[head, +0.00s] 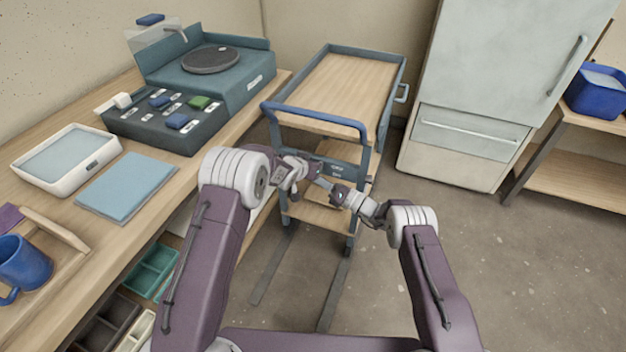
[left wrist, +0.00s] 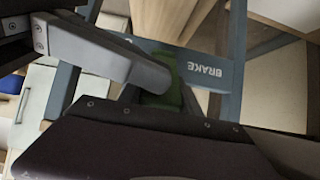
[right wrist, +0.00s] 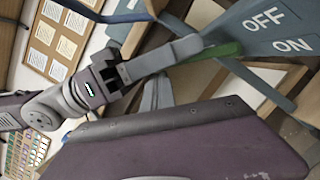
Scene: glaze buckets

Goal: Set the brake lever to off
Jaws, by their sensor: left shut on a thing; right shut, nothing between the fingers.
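The brake lever has a green handle, which shows in the right wrist view (right wrist: 216,51) beside the blue-grey panel (right wrist: 272,32) marked OFF above ON. My left gripper (head: 314,179) is at the cart's panel, shut on the lever. In the right wrist view its grey finger (right wrist: 175,57) lies along the handle. The green handle (left wrist: 167,85) is partly hidden in the left wrist view, near the BRAKE label (left wrist: 204,71). My right gripper (head: 335,191) is shut and empty, close to the left one. I cannot tell exactly which mark the lever points at.
The cart (head: 375,58) has a wooden top and a blue push handle (head: 318,122). A workbench (head: 145,195) with a control box (head: 165,120) and white tray (head: 66,165) is at left. A grey cabinet (head: 490,75) stands behind right. The floor at right is clear.

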